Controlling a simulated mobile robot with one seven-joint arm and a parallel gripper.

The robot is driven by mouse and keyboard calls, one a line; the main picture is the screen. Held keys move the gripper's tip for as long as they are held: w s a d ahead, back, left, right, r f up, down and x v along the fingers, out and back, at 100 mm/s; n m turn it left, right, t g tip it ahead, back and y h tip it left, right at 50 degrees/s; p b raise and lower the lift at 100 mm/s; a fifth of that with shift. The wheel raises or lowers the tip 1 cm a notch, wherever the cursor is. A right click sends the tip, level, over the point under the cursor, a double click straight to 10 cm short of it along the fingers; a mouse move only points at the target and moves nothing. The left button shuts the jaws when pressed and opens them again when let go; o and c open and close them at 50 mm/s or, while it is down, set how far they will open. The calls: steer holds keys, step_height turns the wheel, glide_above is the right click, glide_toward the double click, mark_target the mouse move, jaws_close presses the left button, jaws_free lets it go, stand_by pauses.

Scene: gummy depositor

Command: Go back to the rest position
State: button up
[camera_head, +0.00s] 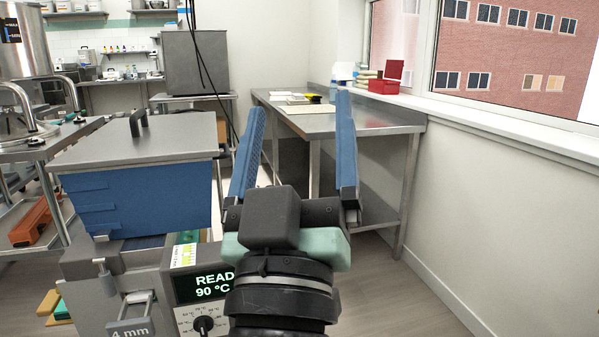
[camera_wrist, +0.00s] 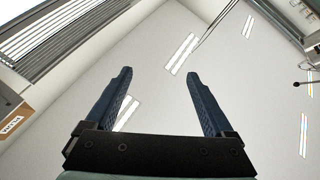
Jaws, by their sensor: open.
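My gripper (camera_head: 297,150) points upward in the head view, with its two blue fingers spread wide and nothing between them. In the wrist view my gripper (camera_wrist: 160,98) is also open and empty, with the ceiling and its lights behind it. In the head view the gripper stands to the right of the depositor (camera_head: 137,185), a machine with a grey lid and a blue hopper. Its display (camera_head: 205,284) reads "READ" and "90 °C"; the rest of the word is hidden behind my arm. The gripper appears apart from the machine.
A steel table (camera_head: 350,126) stands behind the gripper along the window wall. A red box (camera_head: 384,86) sits on the windowsill. A grey cabinet (camera_head: 195,62) stands at the back, and a steel vessel (camera_head: 22,45) is at the far left. Floor to the right of my arm is clear.

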steer(key=s+r+m+t+y, duration=0.1)
steer(key=s+r+m+t, duration=0.1)
steer(key=s+r, duration=0.65)
step_height(320, 180, up, 29)
steer(key=w+p, duration=0.1)
steer(key=p, duration=2.8)
steer(key=shift+r+y, duration=0.15)
steer(key=shift+y, duration=0.25)
